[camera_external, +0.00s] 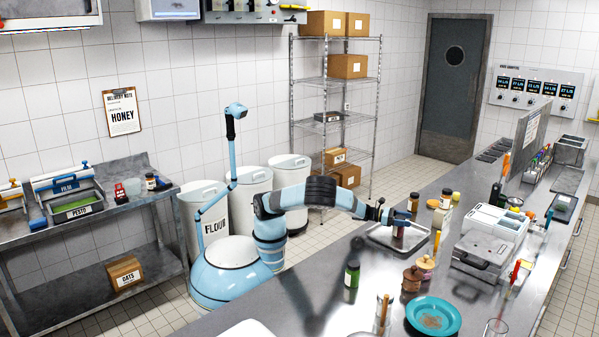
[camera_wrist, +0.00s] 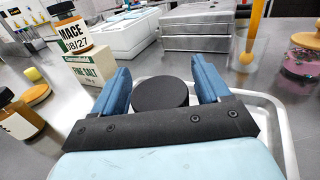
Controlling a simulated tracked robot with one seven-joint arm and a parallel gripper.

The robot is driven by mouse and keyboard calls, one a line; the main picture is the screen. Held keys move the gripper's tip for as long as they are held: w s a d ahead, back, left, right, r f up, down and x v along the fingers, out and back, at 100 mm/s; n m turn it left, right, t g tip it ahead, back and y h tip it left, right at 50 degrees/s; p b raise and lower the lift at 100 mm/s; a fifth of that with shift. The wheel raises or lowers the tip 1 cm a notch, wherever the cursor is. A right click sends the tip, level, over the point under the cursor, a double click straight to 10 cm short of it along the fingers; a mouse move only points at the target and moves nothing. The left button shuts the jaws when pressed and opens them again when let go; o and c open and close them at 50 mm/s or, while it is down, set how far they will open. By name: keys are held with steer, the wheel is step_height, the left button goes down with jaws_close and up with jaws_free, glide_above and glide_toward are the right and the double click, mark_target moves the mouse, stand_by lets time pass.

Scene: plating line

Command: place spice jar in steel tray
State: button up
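The spice jar (camera_external: 398,231) stands in the steel tray (camera_external: 374,236) on the counter; its label cannot be read. In the wrist view its round black lid (camera_wrist: 160,94) shows between my fingers, and the tray rim (camera_wrist: 277,117) curves around to the right. My gripper (camera_external: 388,214) is down at the jar, and in the wrist view my gripper (camera_wrist: 162,78) has its two blue fingers on either side of the lid. A small gap shows between each finger and the lid, so the gripper looks open. The jar's body is hidden below the lid in the wrist view.
A jar labelled MACE (camera_wrist: 72,32) stands near a salt box (camera_wrist: 91,66) behind the tray. A green jar (camera_external: 352,274), lidded pots (camera_external: 412,279) and a turquoise plate (camera_external: 433,317) stand nearer. A metal press (camera_external: 483,251) is right of the tray.

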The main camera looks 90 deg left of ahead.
steer(key=shift+v, duration=3.75)
steer(key=shift+r, duration=0.1)
